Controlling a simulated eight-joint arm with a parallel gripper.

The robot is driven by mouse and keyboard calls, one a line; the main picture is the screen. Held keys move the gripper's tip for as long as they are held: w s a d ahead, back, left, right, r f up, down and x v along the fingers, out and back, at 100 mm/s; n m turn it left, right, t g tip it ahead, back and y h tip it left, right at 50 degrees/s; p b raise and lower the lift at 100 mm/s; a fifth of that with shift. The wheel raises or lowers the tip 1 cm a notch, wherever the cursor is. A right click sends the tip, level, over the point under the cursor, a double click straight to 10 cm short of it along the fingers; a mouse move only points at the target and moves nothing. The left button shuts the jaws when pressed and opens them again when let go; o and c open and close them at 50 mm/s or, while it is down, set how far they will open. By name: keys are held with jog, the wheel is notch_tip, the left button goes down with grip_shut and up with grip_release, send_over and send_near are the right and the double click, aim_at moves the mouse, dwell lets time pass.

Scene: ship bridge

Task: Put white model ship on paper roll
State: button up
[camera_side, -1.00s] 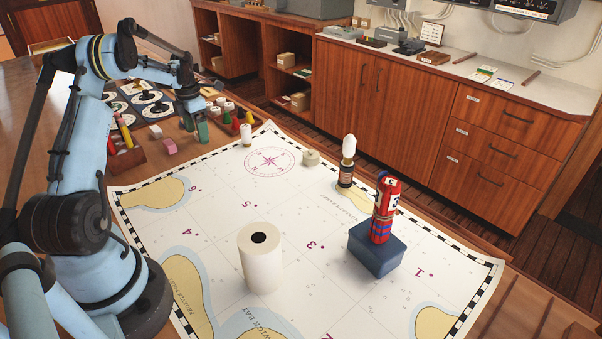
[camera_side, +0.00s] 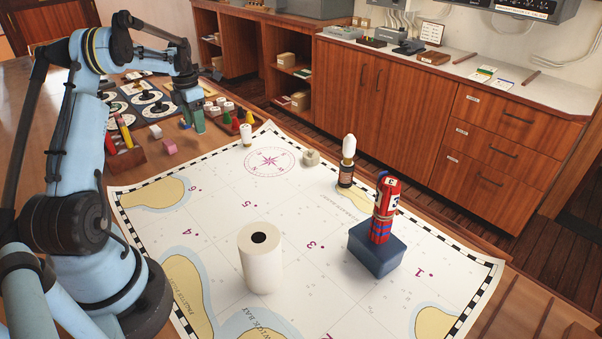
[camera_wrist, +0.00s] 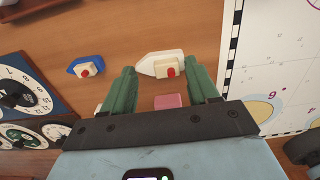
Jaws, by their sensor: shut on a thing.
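The white model ship (camera_wrist: 152,65), with a cream block and a red funnel, shows in the camera_wrist view between the tips of my gripper's two green fingers. My gripper (camera_side: 193,120) is shut on the ship, low over the wooden table beyond the chart. In the camera_side view I cannot make out the ship at the fingers. The white paper roll (camera_side: 261,265) stands upright on the chart, nearer the camera, with a dark hole in its top. Nothing lies on it.
A blue model ship (camera_wrist: 86,66) and a pink block (camera_wrist: 170,102) are near my gripper. The chart between gripper and roll is mostly clear.

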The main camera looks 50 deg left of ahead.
jog(key=w+d+r+m, duration=0.1)
jog(key=w+d+r, duration=0.1)
jog(key=d+r, duration=0.5)
jog(key=w+d+r+m, duration=0.2)
jog(key=d, duration=1)
jog(key=w+d+r+m, duration=0.1)
jog(key=w+d+r, duration=0.1)
jog(key=d+r, duration=0.5)
jog(key=s+d+r+m, duration=0.2)
jog(key=s+d+m, duration=0.3)
jog(key=d, duration=0.8)
jog(key=s+d+r+m, duration=0.1)
jog(key=s+d+m, duration=0.1)
jog(key=s+d, duration=0.75)
jog(key=s+d+m, duration=0.7)
jog(key=s+d, duration=0.1)
jog(key=s, duration=0.5)
send_over(256, 235)
notch_tip(256, 235, down, 7)
jog(key=shift+r, duration=0.15)
jog(key=shift+f, duration=2.05)
